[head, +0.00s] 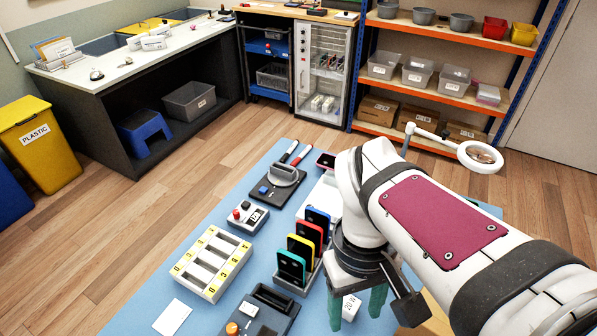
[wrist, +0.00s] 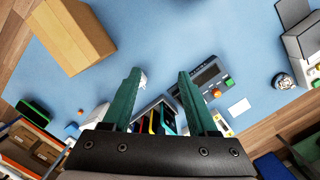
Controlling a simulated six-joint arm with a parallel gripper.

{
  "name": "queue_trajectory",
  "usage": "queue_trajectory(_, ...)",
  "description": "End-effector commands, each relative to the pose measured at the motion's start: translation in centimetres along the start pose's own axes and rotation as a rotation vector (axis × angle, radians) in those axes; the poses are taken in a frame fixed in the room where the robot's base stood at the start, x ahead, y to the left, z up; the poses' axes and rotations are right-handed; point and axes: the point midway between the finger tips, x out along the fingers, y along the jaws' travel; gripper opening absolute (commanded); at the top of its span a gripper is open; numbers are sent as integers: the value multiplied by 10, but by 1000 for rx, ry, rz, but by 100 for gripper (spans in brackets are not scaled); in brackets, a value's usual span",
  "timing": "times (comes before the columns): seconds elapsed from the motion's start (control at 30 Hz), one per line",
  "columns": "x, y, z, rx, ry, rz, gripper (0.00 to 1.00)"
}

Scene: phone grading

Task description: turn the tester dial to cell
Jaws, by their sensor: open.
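My gripper (head: 357,302) points down over the front of the blue mat. In the wrist view its two green fingers (wrist: 159,75) are apart with nothing held between them. A dark device (head: 262,312) with an orange knob (head: 231,328) lies at the front, left of my gripper.
Phones stand upright in a rack (head: 283,287) left of my gripper. A lettered grey tray (head: 213,263), a small button box (head: 247,216) and a dark press (head: 265,195) lie beyond. A white 20 W box (head: 350,308) shows between the fingers. Bare mat (wrist: 185,30) lies ahead.

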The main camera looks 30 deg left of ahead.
Motion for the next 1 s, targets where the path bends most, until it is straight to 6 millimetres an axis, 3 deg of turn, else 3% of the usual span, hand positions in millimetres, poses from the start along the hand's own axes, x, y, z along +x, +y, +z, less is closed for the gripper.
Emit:
queue_trajectory(0.03,0,-32,-35,-277,-32,60,59)
queue_trajectory(0.13,8,-114,-89,-831,-91,197,59)
queue_trajectory(0.23,23,-194,-110,-1241,-143,310,59)
queue_trajectory(0.3,33,-231,-112,-1417,-167,364,59)
queue_trajectory(0.37,38,-250,-112,-1504,-181,390,59)
queue_trajectory(0.47,40,-259,-112,-1550,-187,406,59)
queue_trajectory(0.67,56,-252,-113,-1547,-191,403,59)
queue_trajectory(1.0,147,-215,-126,-1544,-190,399,59)
